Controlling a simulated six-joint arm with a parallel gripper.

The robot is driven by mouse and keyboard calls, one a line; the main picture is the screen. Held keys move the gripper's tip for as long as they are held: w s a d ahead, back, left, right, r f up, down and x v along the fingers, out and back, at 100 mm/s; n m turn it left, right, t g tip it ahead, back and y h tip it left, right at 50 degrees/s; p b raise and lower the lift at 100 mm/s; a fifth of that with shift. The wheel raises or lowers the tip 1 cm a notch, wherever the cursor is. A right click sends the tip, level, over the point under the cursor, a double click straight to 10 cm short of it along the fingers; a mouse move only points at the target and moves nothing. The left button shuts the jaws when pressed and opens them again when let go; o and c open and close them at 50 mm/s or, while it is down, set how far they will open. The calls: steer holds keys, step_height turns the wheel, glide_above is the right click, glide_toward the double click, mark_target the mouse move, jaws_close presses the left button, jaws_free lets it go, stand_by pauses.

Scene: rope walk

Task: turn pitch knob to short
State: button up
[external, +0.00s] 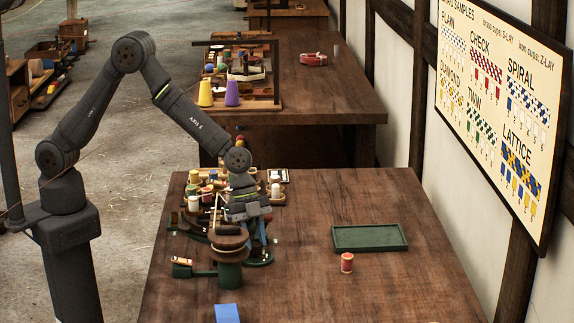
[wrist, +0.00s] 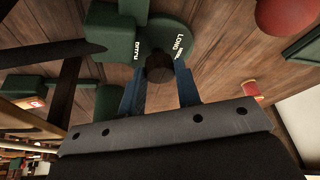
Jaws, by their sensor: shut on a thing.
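The pitch knob (wrist: 159,67) is a short dark round knob in front of a green dial (wrist: 165,30) in the wrist view. Lettering reading LONG shows on the dial's right side; other white lettering to its left is hard to read. My gripper (wrist: 160,82) has its two blue-grey fingers on either side of the knob, shut on it. In the external view my gripper (external: 247,212) is over the green and brown rope machine (external: 230,275) on the table. The knob cannot be made out there.
A green tray (external: 370,237) and a red spool (external: 347,263) lie to the right on the wooden table (external: 330,200). Several thread spools (external: 193,203) crowd behind the machine. The table's right side is mostly clear.

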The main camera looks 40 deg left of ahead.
steer(key=o, duration=1)
steer(key=shift+c, duration=0.2)
steer(key=v, duration=1.7)
steer(key=shift+a+r, duration=0.15)
steer(key=shift+a, duration=0.05)
steer(key=shift+w, duration=0.1)
steer(key=x, duration=1.7)
steer(key=shift+d, duration=0.2)
